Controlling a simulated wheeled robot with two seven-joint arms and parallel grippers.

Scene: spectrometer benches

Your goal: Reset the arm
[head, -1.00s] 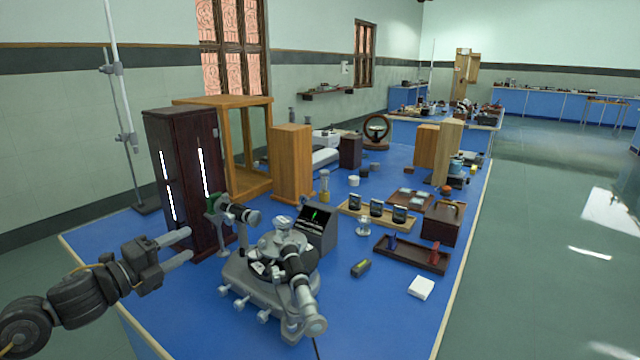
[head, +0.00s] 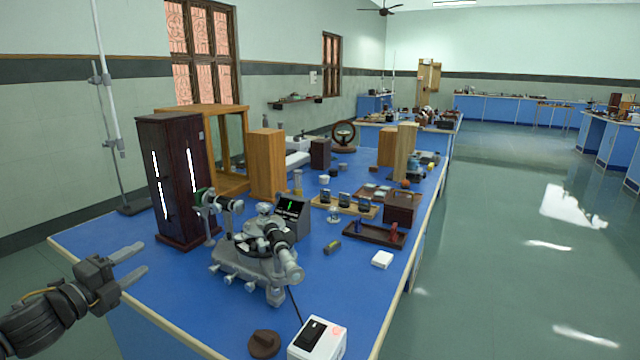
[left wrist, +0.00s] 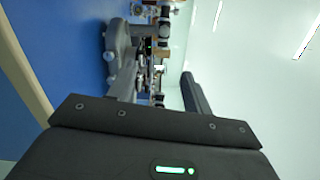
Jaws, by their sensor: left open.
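My left gripper (head: 134,263) shows at the lower left of the head view, off the table's left front edge. Its two fingers are apart, with nothing between them. They point right, toward the spectrometer (head: 258,250), a grey instrument with round table and telescope tubes on the blue bench. There is a clear gap between the fingers and the spectrometer. In the left wrist view the spectrometer (left wrist: 118,45) appears turned sideways beyond the dark gripper body. My right gripper is not in view.
The blue bench (head: 95,245) holds a dark lamp cabinet (head: 175,180), wooden boxes, a dark tray (head: 375,236) and a white box with a switch (head: 318,340). A brown round piece (head: 264,343) lies near the front. Open floor (head: 500,240) lies to the right.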

